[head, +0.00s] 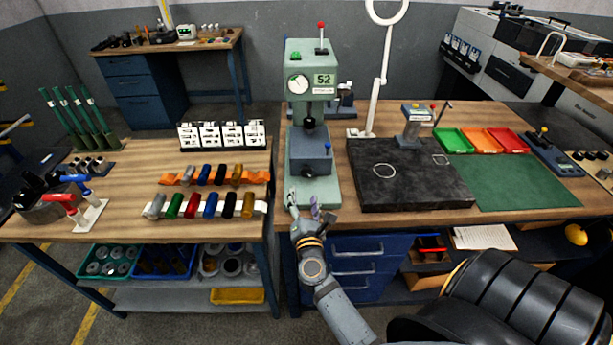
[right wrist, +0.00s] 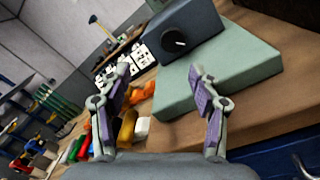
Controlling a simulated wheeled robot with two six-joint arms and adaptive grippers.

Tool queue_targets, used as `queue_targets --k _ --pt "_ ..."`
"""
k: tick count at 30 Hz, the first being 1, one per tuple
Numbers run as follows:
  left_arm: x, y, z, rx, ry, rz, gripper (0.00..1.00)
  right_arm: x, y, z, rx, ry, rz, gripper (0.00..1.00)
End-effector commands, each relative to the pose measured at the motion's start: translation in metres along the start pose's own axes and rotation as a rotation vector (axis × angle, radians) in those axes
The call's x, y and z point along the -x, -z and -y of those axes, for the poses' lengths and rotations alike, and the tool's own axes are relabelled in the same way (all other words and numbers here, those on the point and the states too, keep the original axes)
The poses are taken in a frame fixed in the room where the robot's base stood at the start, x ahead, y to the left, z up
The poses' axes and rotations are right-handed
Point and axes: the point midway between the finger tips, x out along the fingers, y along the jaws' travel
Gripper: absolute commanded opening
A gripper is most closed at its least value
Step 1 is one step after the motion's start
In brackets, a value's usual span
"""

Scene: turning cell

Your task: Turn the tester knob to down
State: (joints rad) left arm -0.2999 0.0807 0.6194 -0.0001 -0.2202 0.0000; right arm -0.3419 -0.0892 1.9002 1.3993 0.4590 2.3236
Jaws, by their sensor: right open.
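The tester (head: 302,93) is a pale green bench machine with a dial and a "52" plate. Its blue-grey block (head: 311,150) sits on the green base, also seen in the right wrist view (right wrist: 192,22). The tester knob (right wrist: 174,41) is a small black round knob with a white mark on the block's face. The mark points to the right in that tilted view. My right gripper (head: 304,207) is at the front edge of the base, and its fingers (right wrist: 160,78) are spread with nothing between them. The knob lies beyond the fingertips, apart from them. My left gripper is out of view.
Left of the tester, coloured cylinders (head: 209,207) lie in racks on a wooden bench. A dark stone plate (head: 415,192) with a stand is to its right, then a green mat (head: 515,182) and coloured trays (head: 480,141). A white lamp arm (head: 381,75) rises behind.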

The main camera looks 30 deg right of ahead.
Motion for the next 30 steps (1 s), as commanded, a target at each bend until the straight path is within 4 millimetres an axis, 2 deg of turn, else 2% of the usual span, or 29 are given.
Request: queue_targets --k 3,8,11,15,21,25,30 --pt "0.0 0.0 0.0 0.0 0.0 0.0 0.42 0.0 0.0 0.015 -0.108 0.065 0.022 0.63" --pt "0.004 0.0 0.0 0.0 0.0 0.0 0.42 -0.005 -0.001 0.014 -0.114 0.067 0.023 0.63" --pt "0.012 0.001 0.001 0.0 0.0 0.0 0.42 -0.02 -0.003 0.013 -0.111 0.065 0.023 0.63" --pt "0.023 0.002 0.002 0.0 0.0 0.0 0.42 -0.051 -0.005 0.015 -0.109 0.064 0.024 0.63" --pt "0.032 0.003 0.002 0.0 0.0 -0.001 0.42 -0.088 -0.004 0.019 -0.109 0.065 0.024 0.63" --pt "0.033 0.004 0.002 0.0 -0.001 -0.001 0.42 -0.101 -0.003 0.021 -0.109 0.066 0.023 0.63" --pt "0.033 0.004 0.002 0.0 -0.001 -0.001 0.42 -0.105 -0.002 0.022 -0.11 0.066 0.023 0.63"
